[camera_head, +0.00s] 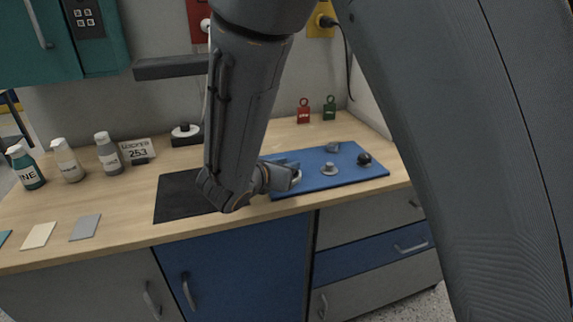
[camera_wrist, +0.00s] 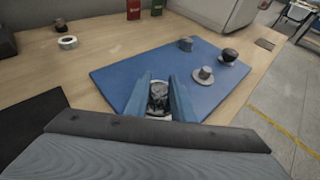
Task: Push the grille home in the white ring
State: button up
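My gripper (camera_wrist: 160,76) is low over the front left part of the blue board (camera_wrist: 112,76). Its two blue fingers stand apart, with a dark grey round piece (camera_wrist: 158,96), apparently the grille, between them. A pale rim, apparently the white ring (camera_wrist: 158,116), shows at the near side of the dark piece. In the head view the white ring (camera_head: 297,176) shows at the end of my gripper (camera_head: 289,170). I cannot tell whether the fingers touch either part, or how deep the grille sits.
On the board stand a grey flanged piece (camera_wrist: 203,75), a dark round knob (camera_wrist: 230,56) and a grey block-like piece (camera_wrist: 185,44). A black mat (camera_head: 182,196) lies left of the board. Bottles (camera_head: 68,160) stand at the bench's left. A white-and-black round item (camera_head: 186,135) stands at the back.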

jog(key=o, duration=0.5)
jog(key=v, duration=0.7)
jog(key=shift+s+a+r+b, duration=0.1)
jog(key=shift+s+a+b, duration=0.1)
jog(key=shift+s+b, duration=0.15)
